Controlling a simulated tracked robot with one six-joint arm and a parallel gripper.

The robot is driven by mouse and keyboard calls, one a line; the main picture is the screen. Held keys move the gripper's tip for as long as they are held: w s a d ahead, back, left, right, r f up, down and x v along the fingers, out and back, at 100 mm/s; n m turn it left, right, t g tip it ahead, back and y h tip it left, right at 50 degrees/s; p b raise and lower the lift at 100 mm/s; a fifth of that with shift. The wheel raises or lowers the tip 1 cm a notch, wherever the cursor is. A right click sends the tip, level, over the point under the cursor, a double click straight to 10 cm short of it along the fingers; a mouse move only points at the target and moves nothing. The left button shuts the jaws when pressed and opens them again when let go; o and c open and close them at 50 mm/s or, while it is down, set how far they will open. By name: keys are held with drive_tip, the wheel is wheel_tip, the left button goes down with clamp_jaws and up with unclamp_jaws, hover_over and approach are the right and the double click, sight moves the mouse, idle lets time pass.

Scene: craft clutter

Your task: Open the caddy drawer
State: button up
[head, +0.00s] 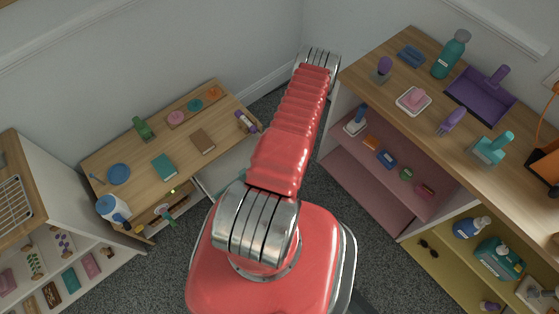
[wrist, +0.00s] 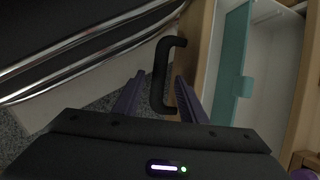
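A black bar handle (wrist: 163,75) stands on a light wooden front (wrist: 196,60), seen close in the wrist view. Right of this front is a white interior (wrist: 275,70) with a teal panel (wrist: 235,65) that has a small tab. My gripper (wrist: 160,92) is open, its two dark purple fingers apart, one on each side of the handle. I cannot tell whether either finger touches it. In the head view, a small wooden desk (head: 183,160) has an open compartment (head: 160,210) under its front edge. My gripper cannot be made out there.
The desk holds a blue disc (head: 119,174), a teal book (head: 164,167) and a brown book (head: 203,141). A tall shelf unit (head: 355,72) with craft things stands at the right. A white shelf (head: 60,222) stands at the left. Grey carpet (head: 345,205) shows between them.

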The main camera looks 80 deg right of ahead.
drive_tip(key=v, duration=1.1)
drive_tip(key=shift+r, duration=0.3)
drive_tip(key=shift+s+d, duration=0.1)
drive_tip(key=shift+d, duration=0.05)
idle(0.4)
drive_tip(key=w+a+r+n+g, duration=0.15)
drive_tip(key=w+r+n, duration=0.35)
drive_tip(key=r, duration=0.7)
drive_tip(key=w+a+r+n+g+y, duration=0.1)
drive_tip(key=w+a+r+n, duration=0.1)
drive_tip(key=w+r, duration=0.75)
drive_tip(key=w+a+r+n+g, duration=0.15)
drive_tip(key=w+r+n, duration=0.25)
drive_tip(key=r, duration=1.1)
drive_tip(key=w+a+r+n+t+h, duration=0.1)
drive_tip(key=a+r+n, duration=0.5)
drive_tip(key=a+r, duration=0.6)
drive_tip(key=w+a+r+n+t+h, duration=0.2)
drive_tip(key=w+a+r+n+t, duration=0.2)
drive_tip(key=a+r+n, duration=0.3)
drive_tip(key=w+a+r, duration=0.1)
drive_tip(key=a+r, duration=0.3)
drive_tip(key=r, duration=0.1)
drive_tip(key=shift+a+r, duration=0.25)
drive_tip(key=shift+a, duration=0.1)
